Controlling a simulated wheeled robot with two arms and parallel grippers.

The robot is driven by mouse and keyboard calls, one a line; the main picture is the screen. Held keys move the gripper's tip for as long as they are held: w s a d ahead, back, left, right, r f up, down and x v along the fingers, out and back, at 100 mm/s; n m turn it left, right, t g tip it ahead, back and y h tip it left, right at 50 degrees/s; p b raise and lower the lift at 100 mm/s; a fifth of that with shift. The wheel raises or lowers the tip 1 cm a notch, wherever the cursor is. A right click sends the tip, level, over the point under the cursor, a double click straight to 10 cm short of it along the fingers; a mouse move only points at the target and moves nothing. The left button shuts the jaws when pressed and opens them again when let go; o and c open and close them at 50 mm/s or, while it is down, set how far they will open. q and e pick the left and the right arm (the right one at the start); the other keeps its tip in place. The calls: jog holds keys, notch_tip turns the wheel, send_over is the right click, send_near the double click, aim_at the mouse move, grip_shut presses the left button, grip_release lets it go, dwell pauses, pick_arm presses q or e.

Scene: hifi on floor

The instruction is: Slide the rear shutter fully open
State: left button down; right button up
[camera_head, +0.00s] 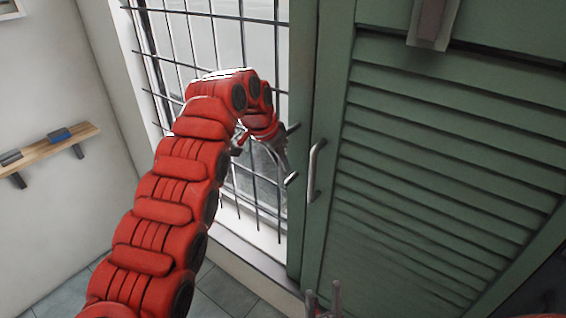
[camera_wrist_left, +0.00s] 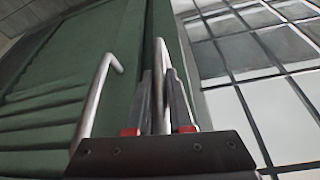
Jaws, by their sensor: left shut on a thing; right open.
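The green front shutter (camera_head: 430,180) has louvred slats and a metal bar handle (camera_head: 316,170), which also shows at left in the left wrist view (camera_wrist_left: 96,100). A narrow plain green strip of the rear shutter (camera_head: 304,90) shows along its left edge; the rest is hidden behind the front shutter. My left gripper (camera_head: 288,160) is at this strip, left of the front handle. In the left wrist view, its fingers (camera_wrist_left: 160,110) are shut on a second upright metal handle (camera_wrist_left: 161,70), on the rear shutter. My right gripper (camera_head: 324,298) is open and empty, low before the front shutter.
A barred window (camera_head: 215,45) is uncovered to the left of the shutters, with a pale sill (camera_head: 250,245) below. A wooden wall shelf (camera_head: 50,143) holds small items at far left. A bracket-like part (camera_head: 432,22) hangs at the top of the front shutter. Grey tiles cover the floor.

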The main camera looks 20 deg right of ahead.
pick_arm(q)
jog(key=shift+s+d, duration=0.1)
jog(key=shift+d, duration=0.1)
jog(key=c, duration=1.1)
grip_release()
jog(key=o, duration=0.3)
jog(key=shift+s, duration=0.15)
jog(key=shift+a+r, duration=0.15)
jog(key=shift+r, duration=0.1)
jog(key=p+v, duration=0.5)
jog(key=v, duration=1.2)
jog(key=shift+p, duration=0.4)
